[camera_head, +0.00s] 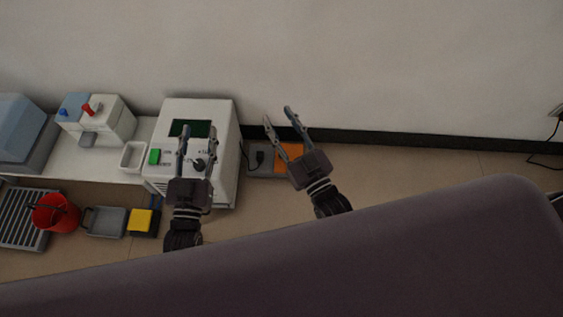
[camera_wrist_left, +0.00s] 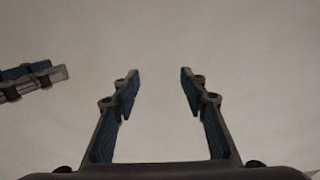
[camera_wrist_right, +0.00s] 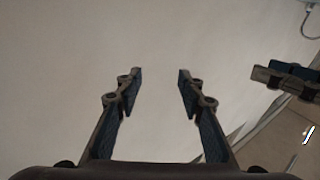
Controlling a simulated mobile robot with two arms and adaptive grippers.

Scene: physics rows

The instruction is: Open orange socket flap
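The orange socket flap (camera_head: 288,152) shows in the head view at the foot of the wall, on a grey socket block (camera_head: 264,173) right of the white machine. It looks closed, though my right gripper hides part of it. My right gripper (camera_head: 278,115) is open and empty; its fingers pass in front of the flap and point towards the wall. I cannot tell any contact. My left gripper (camera_head: 197,130) is open and empty in front of the white machine. Both wrist views show spread fingers, left (camera_wrist_left: 160,76) and right (camera_wrist_right: 159,74), with pale wall between them.
A black plug (camera_head: 258,158) with a cable sits on the block's left side. The white machine (camera_head: 222,130) has a dark screen, green button and black knob. A red bucket (camera_head: 55,213), grey tray and yellow-topped box stand lower left. The floor right of the socket is clear.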

